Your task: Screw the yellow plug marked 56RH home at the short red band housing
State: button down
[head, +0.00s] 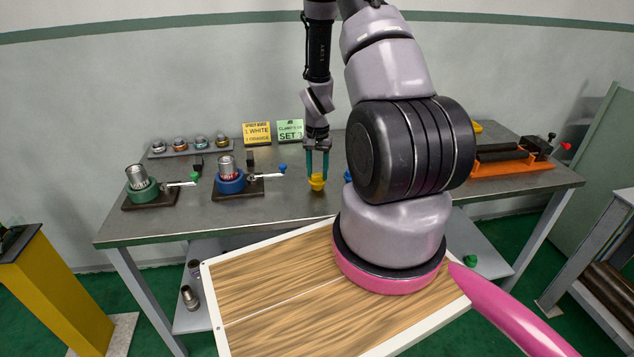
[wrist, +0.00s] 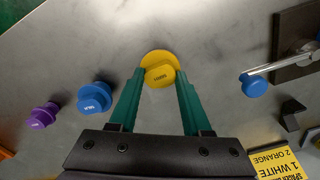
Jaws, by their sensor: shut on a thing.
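My gripper (head: 317,170) is shut on a yellow plug (head: 316,183), just over the bare middle of the steel bench; I cannot tell if it still touches the bench. In the wrist view the yellow plug (wrist: 158,62) sits between the green fingertips (wrist: 160,85); its marking is too small to read surely. A metal housing with a red band (head: 227,168) stands upright in the blue vise (head: 231,184), left of my gripper. Another metal housing (head: 137,177) stands in the green vise (head: 143,192) farther left; its band colour is unclear.
A blue plug (wrist: 95,96) and a purple plug (wrist: 43,115) stand near the yellow one. The blue vise's handle (head: 270,172) sticks out toward my gripper. Behind are a yellow sign (head: 256,133), a green sign (head: 290,130) and a tray (head: 189,152). My arm hides the bench's right middle.

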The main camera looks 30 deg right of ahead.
aim_at(317, 175)
jog(key=shift+r, duration=2.55)
